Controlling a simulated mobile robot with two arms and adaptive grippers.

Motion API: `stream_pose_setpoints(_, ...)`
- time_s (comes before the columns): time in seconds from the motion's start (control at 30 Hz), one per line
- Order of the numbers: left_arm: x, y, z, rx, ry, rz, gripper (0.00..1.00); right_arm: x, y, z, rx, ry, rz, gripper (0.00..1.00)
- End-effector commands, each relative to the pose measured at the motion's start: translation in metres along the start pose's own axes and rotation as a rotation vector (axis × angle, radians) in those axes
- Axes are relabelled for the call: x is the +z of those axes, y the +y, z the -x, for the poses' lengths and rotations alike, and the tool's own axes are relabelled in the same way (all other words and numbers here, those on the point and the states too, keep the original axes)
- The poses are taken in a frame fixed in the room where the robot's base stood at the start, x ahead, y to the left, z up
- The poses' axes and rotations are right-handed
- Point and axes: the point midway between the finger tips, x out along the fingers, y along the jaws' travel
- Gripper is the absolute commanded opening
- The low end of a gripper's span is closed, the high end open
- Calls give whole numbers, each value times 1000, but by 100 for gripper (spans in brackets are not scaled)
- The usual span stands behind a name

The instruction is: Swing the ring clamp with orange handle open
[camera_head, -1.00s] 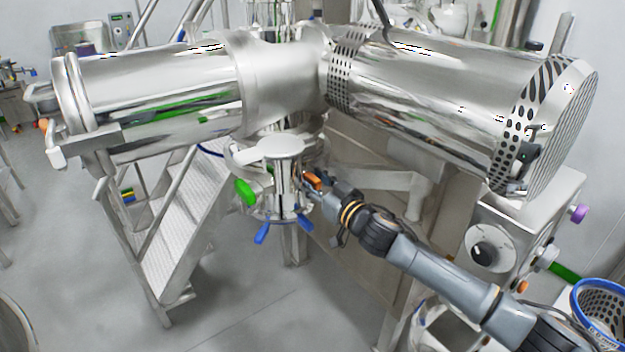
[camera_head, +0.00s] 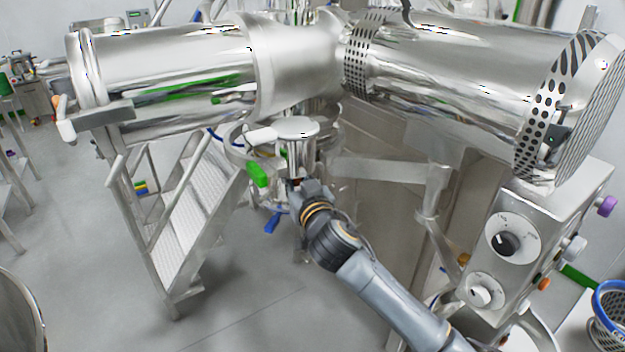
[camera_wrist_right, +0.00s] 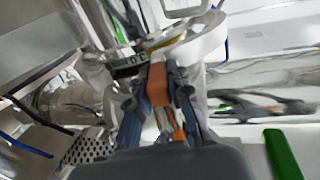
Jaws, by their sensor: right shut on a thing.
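The orange handle (camera_wrist_right: 158,85) of the ring clamp stands between my right gripper's fingers in the wrist view, and my right gripper (camera_wrist_right: 160,100) is shut on it. Part of a pale metal ring (camera_wrist_right: 190,30) curves beyond the handle; I cannot tell how far the clamp is open. In the head view my right gripper (camera_head: 295,187) is in front of the steel fitting (camera_head: 300,150) under the big vessel. It hides most of the orange handle and the clamp there. My left gripper is not in view.
A green handle (camera_head: 258,174) is just left of my right gripper, and a blue handle (camera_head: 272,222) is below it. The steel vessel (camera_head: 300,60) spans overhead. Steps (camera_head: 195,215) stand at left and a control box (camera_head: 540,225) at right. The floor between is clear.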

Motion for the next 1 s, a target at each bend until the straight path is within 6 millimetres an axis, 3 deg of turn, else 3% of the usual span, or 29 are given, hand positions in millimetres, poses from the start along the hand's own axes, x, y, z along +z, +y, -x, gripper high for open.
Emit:
stream_pose_setpoints(0.1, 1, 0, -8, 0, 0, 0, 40, -2, -10, 1, 25, 3, -5, 0)
stream_pose_setpoints(0.5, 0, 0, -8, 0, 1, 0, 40, -4, -10, 1, 41, 0, -3, 0)
stream_pose_setpoints(0.53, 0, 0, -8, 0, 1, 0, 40, -4, -10, 1, 41, 0, -3, 25)
stream_pose_setpoints(0.6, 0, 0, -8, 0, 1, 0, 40, -3, -10, 1, 41, 0, -3, 39)
stream_pose_setpoints(1.0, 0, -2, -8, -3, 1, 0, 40, -1, -10, 4, 40, -3, -3, 42)
